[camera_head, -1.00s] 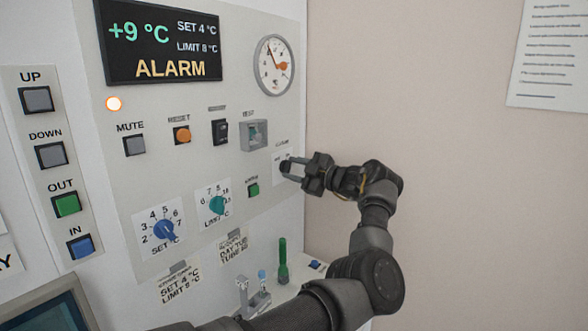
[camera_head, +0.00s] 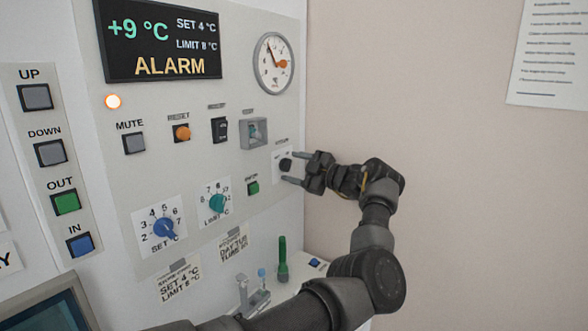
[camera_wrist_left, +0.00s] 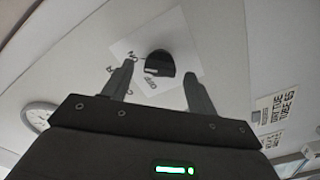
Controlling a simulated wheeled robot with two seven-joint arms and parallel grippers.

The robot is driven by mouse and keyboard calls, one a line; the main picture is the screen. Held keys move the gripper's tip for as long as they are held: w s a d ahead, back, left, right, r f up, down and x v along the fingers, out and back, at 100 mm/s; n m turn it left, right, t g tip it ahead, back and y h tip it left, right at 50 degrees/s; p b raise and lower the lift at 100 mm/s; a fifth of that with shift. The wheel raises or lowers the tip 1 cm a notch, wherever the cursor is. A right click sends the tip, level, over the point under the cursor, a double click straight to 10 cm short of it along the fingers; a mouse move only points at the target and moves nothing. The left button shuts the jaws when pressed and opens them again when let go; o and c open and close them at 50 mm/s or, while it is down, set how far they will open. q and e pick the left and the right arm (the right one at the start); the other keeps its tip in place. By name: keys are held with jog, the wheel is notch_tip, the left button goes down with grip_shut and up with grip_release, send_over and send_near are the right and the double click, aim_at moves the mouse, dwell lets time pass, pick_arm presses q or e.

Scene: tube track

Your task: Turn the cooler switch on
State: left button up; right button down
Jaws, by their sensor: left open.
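The cooler switch is a dark round knob (camera_head: 286,165) on a white label plate at the right edge of the panel. In the left wrist view the knob (camera_wrist_left: 160,63) sits on its plate, with "ON" and "OFF" lettering upside down beside it and a pale mark on its lower-left edge. My left gripper (camera_head: 296,168) is open in front of the knob, one finger on each side of it. In the left wrist view the open fingers (camera_wrist_left: 158,72) are apart with nothing between them but the view of the knob. Contact is not visible. My right gripper is out of view.
A framed switch (camera_head: 254,133) and a green button (camera_head: 253,188) are close to the knob. A green tube (camera_head: 283,262) stands on the ledge below.

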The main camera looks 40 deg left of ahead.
pick_arm(q)
jog(key=w+d+b, duration=0.1)
jog(key=d+b, duration=0.2)
jog(key=d, duration=0.7)
jog(key=shift+d, duration=0.2)
